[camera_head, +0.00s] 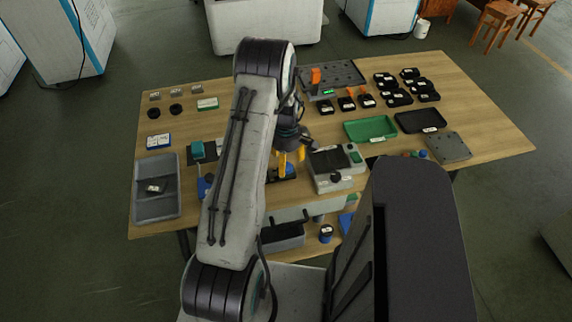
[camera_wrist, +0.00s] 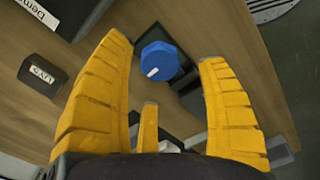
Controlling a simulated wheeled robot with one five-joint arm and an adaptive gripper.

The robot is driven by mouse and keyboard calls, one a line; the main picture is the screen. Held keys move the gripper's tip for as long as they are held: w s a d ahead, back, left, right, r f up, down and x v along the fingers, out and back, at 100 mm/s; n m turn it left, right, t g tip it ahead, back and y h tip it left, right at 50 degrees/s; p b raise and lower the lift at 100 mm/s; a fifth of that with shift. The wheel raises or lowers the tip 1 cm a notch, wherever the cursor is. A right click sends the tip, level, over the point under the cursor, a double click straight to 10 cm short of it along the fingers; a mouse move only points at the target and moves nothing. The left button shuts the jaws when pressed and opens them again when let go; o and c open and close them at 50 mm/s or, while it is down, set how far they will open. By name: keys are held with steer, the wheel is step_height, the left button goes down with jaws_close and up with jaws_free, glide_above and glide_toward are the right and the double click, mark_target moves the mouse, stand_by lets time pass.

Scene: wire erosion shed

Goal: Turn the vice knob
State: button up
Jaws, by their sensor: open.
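A blue faceted knob (camera_wrist: 159,61) with a white mark shows in the wrist view, over a dark flat plate (camera_wrist: 186,88). My gripper (camera_wrist: 166,50) is open, its yellow fingers on either side of the knob with clear gaps. Whether the fingertips reach down to the knob's level I cannot tell. In the head view my gripper (camera_head: 291,162) points down over the middle of the bench, by a blue part (camera_head: 284,171) on a dark base. The fingers partly hide that part. Another blue part (camera_head: 203,187) stands farther left, partly behind my arm.
A grey-green machine box (camera_head: 323,179) stands close right of my gripper. A small dark labelled block (camera_wrist: 42,77) lies left of the knob in the wrist view. A grey tray (camera_head: 142,205) is at the bench's left; green (camera_head: 385,137) and black trays (camera_head: 406,126) are at right.

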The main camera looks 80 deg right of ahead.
steer(key=shift+f, duration=1.5)
steer(key=shift+c, duration=0.2)
steer(key=c, duration=1.2)
steer(key=shift+o, duration=0.2)
